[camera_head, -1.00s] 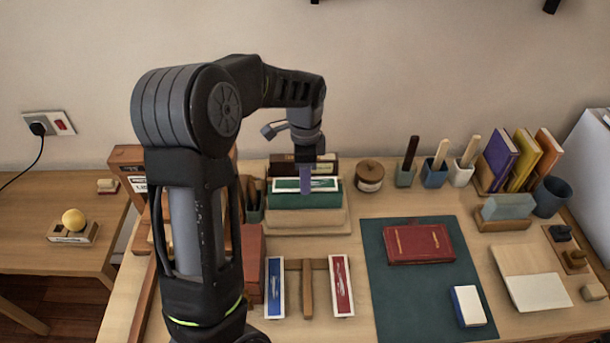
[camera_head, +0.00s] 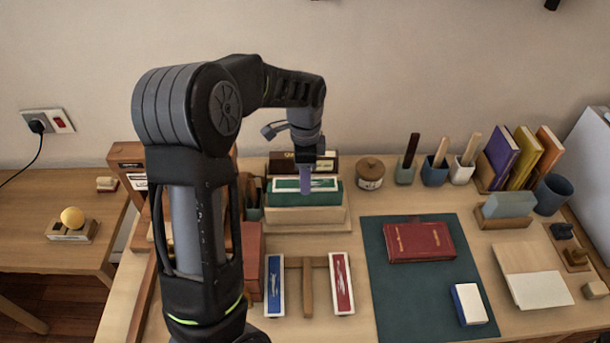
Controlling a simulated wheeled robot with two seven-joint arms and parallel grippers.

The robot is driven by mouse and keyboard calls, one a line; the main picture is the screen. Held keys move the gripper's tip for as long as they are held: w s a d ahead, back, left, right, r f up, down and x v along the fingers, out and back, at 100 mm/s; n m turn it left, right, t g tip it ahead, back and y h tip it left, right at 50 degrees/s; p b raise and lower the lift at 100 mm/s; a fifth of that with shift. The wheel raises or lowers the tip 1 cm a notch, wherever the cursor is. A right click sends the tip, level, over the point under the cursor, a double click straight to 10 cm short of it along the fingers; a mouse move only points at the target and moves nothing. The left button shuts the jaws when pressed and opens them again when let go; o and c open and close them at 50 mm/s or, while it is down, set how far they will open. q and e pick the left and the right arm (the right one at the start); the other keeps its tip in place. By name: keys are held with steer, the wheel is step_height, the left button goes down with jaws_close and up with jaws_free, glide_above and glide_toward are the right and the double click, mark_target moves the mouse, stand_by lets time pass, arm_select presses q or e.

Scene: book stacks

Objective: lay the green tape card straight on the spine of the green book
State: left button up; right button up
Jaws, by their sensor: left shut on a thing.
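The green tape card (camera_head: 285,184), white-edged with a green face, is at the top of the green book (camera_head: 300,199), which lies spine-up in a wooden holder (camera_head: 325,219). My left gripper (camera_head: 305,187) comes down from above and is shut on the card near its middle, hiding part of it. The card lies roughly along the spine; I cannot tell whether it touches it. My right gripper is not in view.
A dark book (camera_head: 325,163) stands just behind. In front are a blue card (camera_head: 275,284) and a red card (camera_head: 341,283) on a wooden rack (camera_head: 308,290). A red book (camera_head: 419,242) lies on a green mat (camera_head: 385,305). A lidded jar (camera_head: 370,174) stands to the right.

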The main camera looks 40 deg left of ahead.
arm_select(q)
steer(key=shift+f, duration=0.3)
stand_by(0.5)
steer(key=o, duration=1.4)
steer(key=shift+r, duration=0.15)
steer(key=shift+r+p, duration=2.4)
steer(key=shift+r, duration=1)
